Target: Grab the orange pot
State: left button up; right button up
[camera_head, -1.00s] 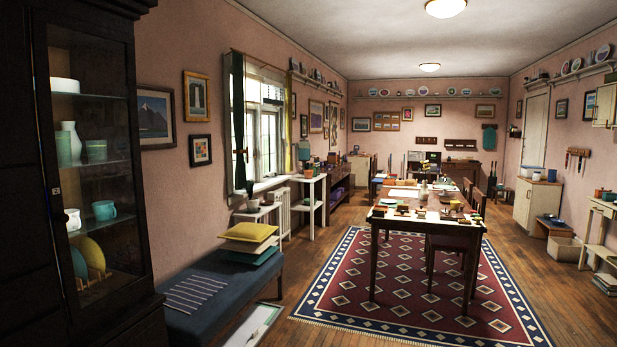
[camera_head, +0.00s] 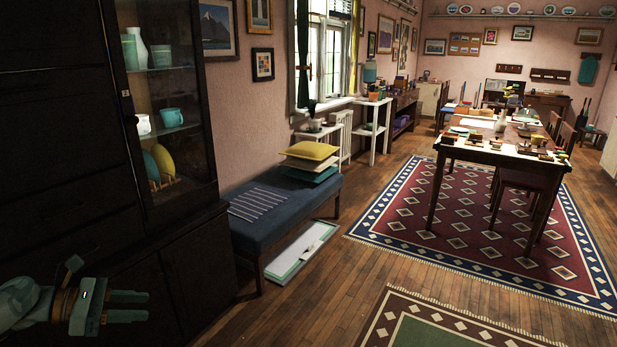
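A small orange pot (camera_head: 375,97) appears to stand on top of the white shelf stand (camera_head: 372,129) by the window, far across the room. It is too small to make out in detail. My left gripper (camera_head: 143,306) is at the lower left, in front of the dark cabinet. Its two fingers are apart with nothing between them, and it is far from the pot. My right gripper is out of view.
A dark glass-front cabinet (camera_head: 185,230) stands close on the left. A blue bench (camera_head: 275,212) with cushions follows along the wall. A long table (camera_head: 485,155) stands on the red rug. Wooden floor (camera_head: 345,275) lies open between bench and rugs.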

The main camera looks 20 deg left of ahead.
aim_at(373, 95)
jog(key=i, duration=9.1)
jog(key=i+j+z, duration=0.15)
jog(key=i, duration=0.95)
jog(key=i+z, duration=0.25)
jog(key=i, duration=0.15)
